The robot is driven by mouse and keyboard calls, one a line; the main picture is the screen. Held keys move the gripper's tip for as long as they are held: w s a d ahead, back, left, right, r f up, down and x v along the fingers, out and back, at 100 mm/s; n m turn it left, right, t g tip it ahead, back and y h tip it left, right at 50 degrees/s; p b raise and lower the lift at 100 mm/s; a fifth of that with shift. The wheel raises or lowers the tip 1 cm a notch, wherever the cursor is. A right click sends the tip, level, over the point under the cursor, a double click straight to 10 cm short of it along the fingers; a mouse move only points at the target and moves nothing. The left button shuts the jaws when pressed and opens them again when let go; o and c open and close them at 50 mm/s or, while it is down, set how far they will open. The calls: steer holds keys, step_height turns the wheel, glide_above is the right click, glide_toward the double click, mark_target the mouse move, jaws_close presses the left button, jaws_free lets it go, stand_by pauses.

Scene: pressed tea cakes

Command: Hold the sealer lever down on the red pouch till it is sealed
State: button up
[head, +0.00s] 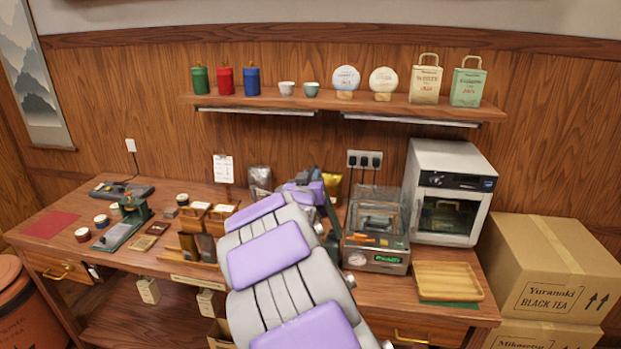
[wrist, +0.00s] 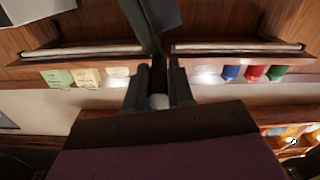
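A green tool with a raised arm and a long pale-topped base (head: 120,233), possibly the lever sealer, stands left of centre on the bench in the head view. A small dark reddish-brown packet (head: 158,228) lies to its right; I cannot tell whether it is the red pouch. No pouch is clearly visible on the green tool's base. My gripper (head: 328,217) is over the bench right of centre, left of the clear-lidded machine and well away from the green tool.
A clear-lidded machine (head: 376,238) with a green display and a white oven (head: 448,192) stand on the right. A wooden tray (head: 447,281) lies before them. A black flat device (head: 122,190) and red mat (head: 51,224) lie left. A shelf (head: 330,103) hangs above.

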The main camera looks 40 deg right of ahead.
steer(key=shift+s+d, duration=0.1)
jaws_close()
steer(key=w+a+f+n+p, duration=0.7)
steer(key=w+a+p, duration=0.15)
steer(key=p, duration=0.55)
steer(key=w+a+f+n+p, duration=0.1)
steer(key=w+f+n, duration=0.1)
steer(key=f, duration=0.5)
steer(key=w+a+f+n+p, duration=0.1)
steer(key=w+f+n+p, duration=0.1)
steer(key=f, duration=0.5)
steer(key=shift+n, duration=0.8)
steer(key=shift+a+f, duration=0.1)
steer(key=shift+f, duration=0.1)
